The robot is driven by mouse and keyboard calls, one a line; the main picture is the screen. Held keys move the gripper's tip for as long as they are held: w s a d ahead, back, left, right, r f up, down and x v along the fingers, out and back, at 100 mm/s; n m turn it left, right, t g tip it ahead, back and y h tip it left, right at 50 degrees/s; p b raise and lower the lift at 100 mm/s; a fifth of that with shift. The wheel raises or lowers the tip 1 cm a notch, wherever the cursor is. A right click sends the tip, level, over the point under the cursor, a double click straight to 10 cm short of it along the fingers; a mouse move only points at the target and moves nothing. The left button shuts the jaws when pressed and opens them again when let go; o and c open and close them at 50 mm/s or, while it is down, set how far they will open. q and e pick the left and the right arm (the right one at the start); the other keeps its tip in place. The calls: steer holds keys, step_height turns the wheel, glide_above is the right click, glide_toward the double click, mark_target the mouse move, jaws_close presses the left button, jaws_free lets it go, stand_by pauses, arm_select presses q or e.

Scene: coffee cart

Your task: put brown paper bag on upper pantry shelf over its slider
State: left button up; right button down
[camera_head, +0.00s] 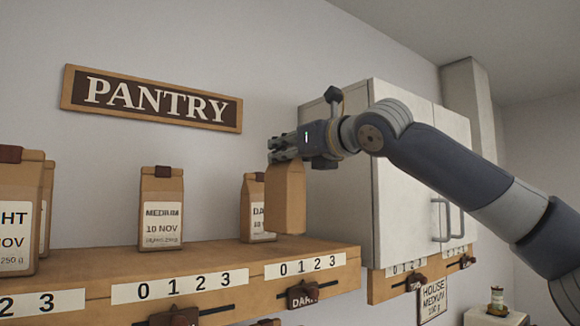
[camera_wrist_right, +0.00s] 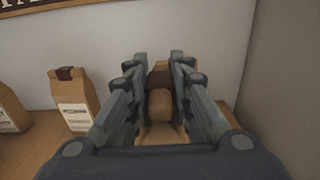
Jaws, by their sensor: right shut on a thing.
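My right gripper (camera_head: 283,150) is shut on the top of a plain brown paper bag (camera_head: 286,200), which hangs upright over the right part of the upper pantry shelf (camera_head: 225,262). In the right wrist view the bag (camera_wrist_right: 160,105) shows between the fingers (camera_wrist_right: 160,65). Behind it stands a bag with a dark clip and a label reading "DA" (camera_head: 256,210), partly hidden. A slider marked "DARK" (camera_head: 303,296) sits on the shelf front below, under a 0 1 2 3 scale. Whether the held bag touches the shelf I cannot tell. My left gripper is not in view.
A "MEDIUM 10 NOV" bag (camera_head: 161,208) stands mid-shelf, with more bags (camera_head: 18,210) at the far left. A white cabinet (camera_head: 340,190) stands close to the right of the held bag. Shelf room shows between the medium and dark bags.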

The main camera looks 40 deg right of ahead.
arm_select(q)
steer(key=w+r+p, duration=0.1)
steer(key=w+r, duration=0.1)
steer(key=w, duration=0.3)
arm_select(e)
steer(key=w+d+f, duration=0.1)
steer(key=f, duration=0.1)
steer(key=w+d+f, duration=0.1)
steer(key=d, duration=0.1)
steer(key=shift+w+d+f, duration=0.15)
steer(key=shift+d+f, duration=0.05)
steer(key=shift+f, duration=0.2)
steer(key=c, duration=1.8)
jaws_free()
steer(key=o, duration=0.4)
steer(key=shift+a, duration=0.15)
arm_select(q)
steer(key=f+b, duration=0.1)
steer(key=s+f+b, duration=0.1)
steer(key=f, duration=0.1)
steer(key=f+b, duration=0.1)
steer(key=b, duration=0.1)
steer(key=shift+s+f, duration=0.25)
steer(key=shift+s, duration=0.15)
arm_select(e)
steer(key=s+a, duration=0.1)
steer(key=s, duration=1.1)
steer(key=shift+a, duration=0.15)
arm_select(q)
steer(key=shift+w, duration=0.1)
